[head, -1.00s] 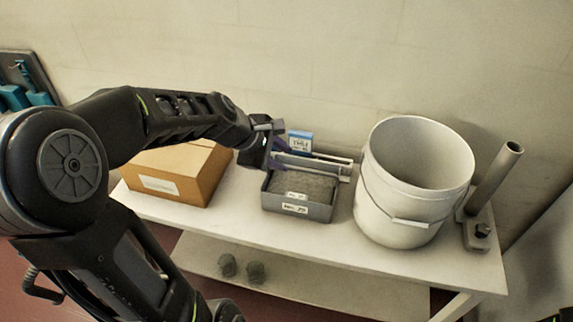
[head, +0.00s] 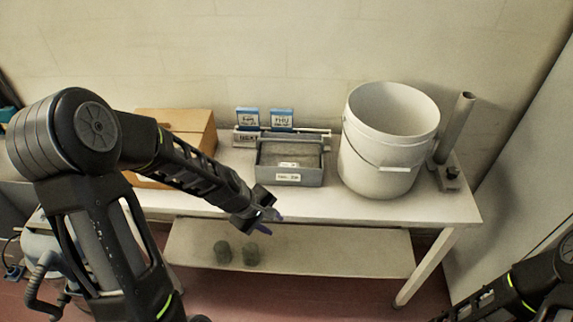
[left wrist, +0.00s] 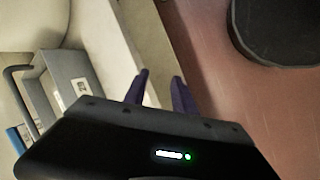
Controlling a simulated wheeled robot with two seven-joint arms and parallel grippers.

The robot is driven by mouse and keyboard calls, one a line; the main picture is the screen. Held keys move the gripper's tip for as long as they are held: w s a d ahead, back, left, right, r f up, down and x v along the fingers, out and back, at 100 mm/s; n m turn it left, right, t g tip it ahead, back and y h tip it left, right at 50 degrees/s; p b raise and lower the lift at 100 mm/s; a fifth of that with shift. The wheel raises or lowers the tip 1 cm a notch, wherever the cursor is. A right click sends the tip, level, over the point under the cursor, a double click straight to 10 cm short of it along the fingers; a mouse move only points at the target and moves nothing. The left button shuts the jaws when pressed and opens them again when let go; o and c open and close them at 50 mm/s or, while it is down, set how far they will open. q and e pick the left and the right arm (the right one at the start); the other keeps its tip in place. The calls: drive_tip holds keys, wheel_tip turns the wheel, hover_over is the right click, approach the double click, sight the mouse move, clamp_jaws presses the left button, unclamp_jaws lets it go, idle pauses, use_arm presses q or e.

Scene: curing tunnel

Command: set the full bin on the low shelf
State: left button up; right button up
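The full bin (head: 291,177) is a grey box with a label on its front, filled with grey material. It sits upright on the table top, in the middle, and shows at the left of the left wrist view (left wrist: 68,75). The low shelf (head: 340,262) is the pale board under the table. My left gripper (head: 266,222) is at the table's front edge, in front of and below the bin, apart from it. Its purple fingers (left wrist: 160,90) stand apart with nothing between them. Only part of my right arm shows at the lower right; its gripper is out of view.
Two small dark cylinders (head: 236,253) stand on the low shelf's left part; its middle and right are clear. A cardboard box (head: 195,130) is left of the bin, a white bucket (head: 385,150) right. Behind the bin is a rack with blue-topped cards (head: 282,120).

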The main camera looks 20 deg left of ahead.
use_arm(q)
drive_tip(key=s+d+f+m+g+h, duration=0.1)
drive_tip(key=s+d+f+m+g, duration=0.2)
drive_tip(key=s+d+f+m, duration=0.9)
drive_tip(key=s+d+f, duration=0.4)
drive_tip(key=s+d, duration=0.1)
drive_tip(key=shift+s+f+g, duration=0.25)
drive_tip(key=shift+f+g, duration=0.05)
drive_tip(key=shift+f, duration=0.05)
